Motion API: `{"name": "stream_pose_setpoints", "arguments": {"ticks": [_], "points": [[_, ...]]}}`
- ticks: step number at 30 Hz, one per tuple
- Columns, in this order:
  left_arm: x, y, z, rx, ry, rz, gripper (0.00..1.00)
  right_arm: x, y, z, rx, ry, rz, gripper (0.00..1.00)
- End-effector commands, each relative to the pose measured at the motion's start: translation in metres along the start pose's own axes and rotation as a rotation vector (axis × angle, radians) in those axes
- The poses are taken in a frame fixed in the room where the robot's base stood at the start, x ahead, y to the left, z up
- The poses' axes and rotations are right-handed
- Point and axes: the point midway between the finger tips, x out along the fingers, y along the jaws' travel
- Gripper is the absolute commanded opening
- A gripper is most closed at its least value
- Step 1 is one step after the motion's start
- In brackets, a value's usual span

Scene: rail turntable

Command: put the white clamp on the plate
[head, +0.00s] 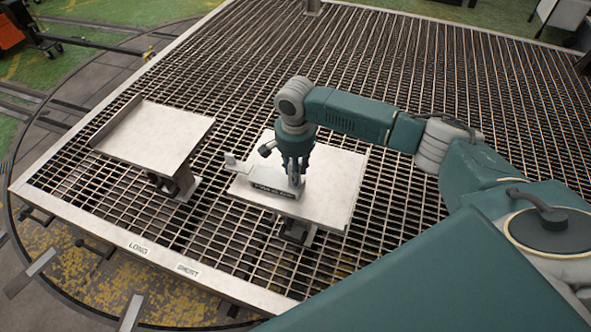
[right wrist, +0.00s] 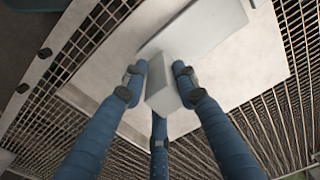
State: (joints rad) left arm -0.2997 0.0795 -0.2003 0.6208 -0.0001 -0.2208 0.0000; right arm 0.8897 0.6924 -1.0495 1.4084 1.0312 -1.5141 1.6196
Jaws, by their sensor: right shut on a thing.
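The white clamp (head: 236,166) is a pale piece with an upright end at the left and a dark lettered strip along its front side. It is at the left front part of the right-hand pale plate (head: 337,192); I cannot tell whether it touches the plate. My right gripper (head: 294,182) points down over the plate and is shut on the clamp's right end. In the right wrist view, its blue fingers (right wrist: 158,88) close around a white block of the clamp (right wrist: 162,92), and a larger pale part (right wrist: 200,28) extends beyond. My left gripper is not in view.
A second raised pale plate (head: 152,137) with an upturned left edge stands to the left. Both plates stand above a metal grating (head: 395,60). Labels reading LONG (head: 138,247) and SHORT (head: 188,270) are on the front rim. The plate's right and back parts are clear.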

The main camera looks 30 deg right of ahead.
Motion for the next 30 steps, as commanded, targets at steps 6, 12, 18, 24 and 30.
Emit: {"name": "stream_pose_setpoints", "arguments": {"ticks": [6, 12, 18, 24, 30], "points": [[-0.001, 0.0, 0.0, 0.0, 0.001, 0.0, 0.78, -0.001, -0.001, 0.0, 0.0, 0.0, -0.004, 0.0], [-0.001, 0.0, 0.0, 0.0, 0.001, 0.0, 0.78, 0.002, 0.0, 0.001, 0.0, -0.001, -0.001, 0.48], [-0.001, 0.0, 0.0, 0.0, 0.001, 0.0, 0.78, 0.002, 0.0, 0.0, 0.0, -0.001, -0.001, 0.48], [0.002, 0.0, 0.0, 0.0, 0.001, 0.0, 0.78, -0.006, -0.001, 0.0, 0.0, 0.0, -0.003, 0.48], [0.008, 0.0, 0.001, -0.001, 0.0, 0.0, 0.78, -0.044, -0.002, 0.0, 0.0, 0.0, -0.006, 0.48]]}}
